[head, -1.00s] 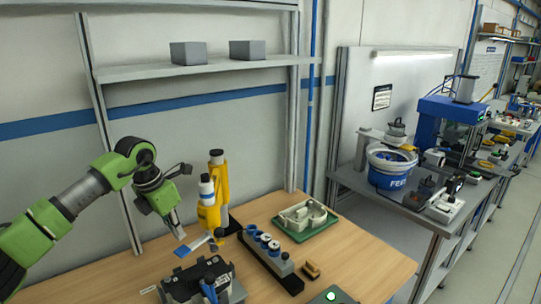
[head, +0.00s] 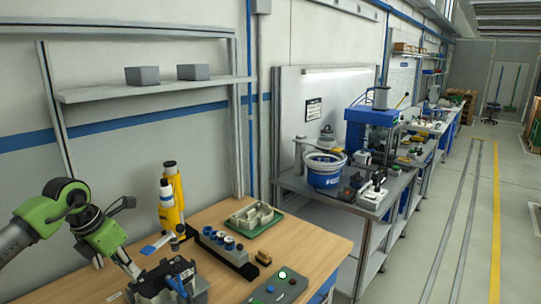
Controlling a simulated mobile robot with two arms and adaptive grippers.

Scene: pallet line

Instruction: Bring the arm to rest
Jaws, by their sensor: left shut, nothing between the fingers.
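My left arm comes in from the left, with green joints and a grey link. My left gripper (head: 132,270) points down over the near left part of the wooden workbench (head: 318,238). It is shut and empty. Its tips show just left of a black and grey fixture (head: 160,284); I cannot tell whether they touch it. My right gripper is out of view.
A yellow bottle-like tool (head: 173,190), a blue-headed tool (head: 153,246), a rack with blue-ringed parts (head: 236,256) and a green tray (head: 254,222) occupy the bench. A control box (head: 279,287) is at its near edge. Floor (head: 430,225) is clear at right.

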